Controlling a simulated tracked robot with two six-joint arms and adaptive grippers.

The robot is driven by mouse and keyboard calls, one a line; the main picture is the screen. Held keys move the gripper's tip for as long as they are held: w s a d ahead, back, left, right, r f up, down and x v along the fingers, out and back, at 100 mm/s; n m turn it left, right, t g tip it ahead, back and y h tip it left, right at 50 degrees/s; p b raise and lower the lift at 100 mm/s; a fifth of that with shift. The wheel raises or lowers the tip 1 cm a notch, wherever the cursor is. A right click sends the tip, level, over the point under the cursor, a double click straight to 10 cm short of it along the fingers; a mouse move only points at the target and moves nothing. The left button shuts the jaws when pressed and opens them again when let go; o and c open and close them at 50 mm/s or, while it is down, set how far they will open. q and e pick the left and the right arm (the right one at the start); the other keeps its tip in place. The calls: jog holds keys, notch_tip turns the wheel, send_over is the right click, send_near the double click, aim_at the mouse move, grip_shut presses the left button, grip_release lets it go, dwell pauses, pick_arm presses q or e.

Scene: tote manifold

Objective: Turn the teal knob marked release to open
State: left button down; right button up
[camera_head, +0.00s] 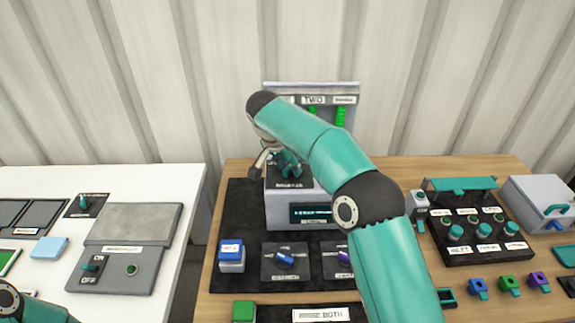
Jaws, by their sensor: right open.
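My right arm reaches in from the lower right, and its gripper (268,160) points down at the top of a grey box (293,212) in the middle of the wooden table. The gripper is open and partly hidden behind my own forearm. A teal knob (289,165) stands on the box's top, right beside the fingers; I cannot tell whether they touch it. The label below that knob is too blurred to read for certain. The box has a dark display with teal text. My left gripper is out of view; only a joint of that arm shows at the lower left.
A black panel (443,247) with several teal knobs stands at the right, beside a grey lidded box (541,204). Blue (286,258) and purple knobs sit before the middle box. A white table (175,206) with switch panels is at the left.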

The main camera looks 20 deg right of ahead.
jog(key=v, duration=1.2)
jog(key=shift+w+f, duration=0.1)
